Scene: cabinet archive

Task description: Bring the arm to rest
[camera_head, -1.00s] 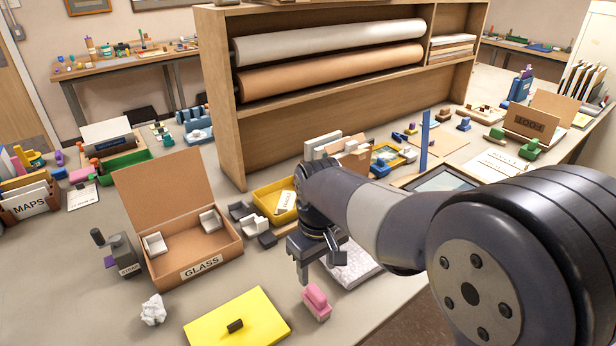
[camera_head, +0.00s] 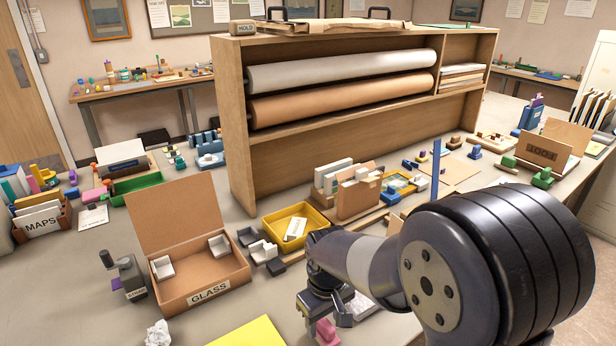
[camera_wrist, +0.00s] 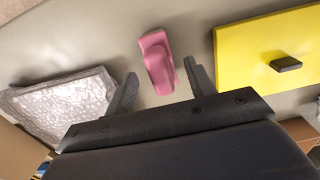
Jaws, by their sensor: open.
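A pink block-like tool (camera_wrist: 157,62) lies on the table just beyond and between the fingertips. In the head view my gripper (camera_head: 318,318) hangs low over the front of the table, and the pink tool (camera_head: 327,333) shows partly at the bottom edge beside it. My arm reaches in from the right and hides part of the table.
An open cardboard box marked GLASS (camera_head: 208,293) stands left of my gripper. A yellow tray (camera_head: 273,222) is behind it. A yellow board (camera_wrist: 262,58) with a dark handle and bubble wrap (camera_wrist: 62,105) flank the pink tool. A wooden shelf (camera_head: 238,130) rises behind.

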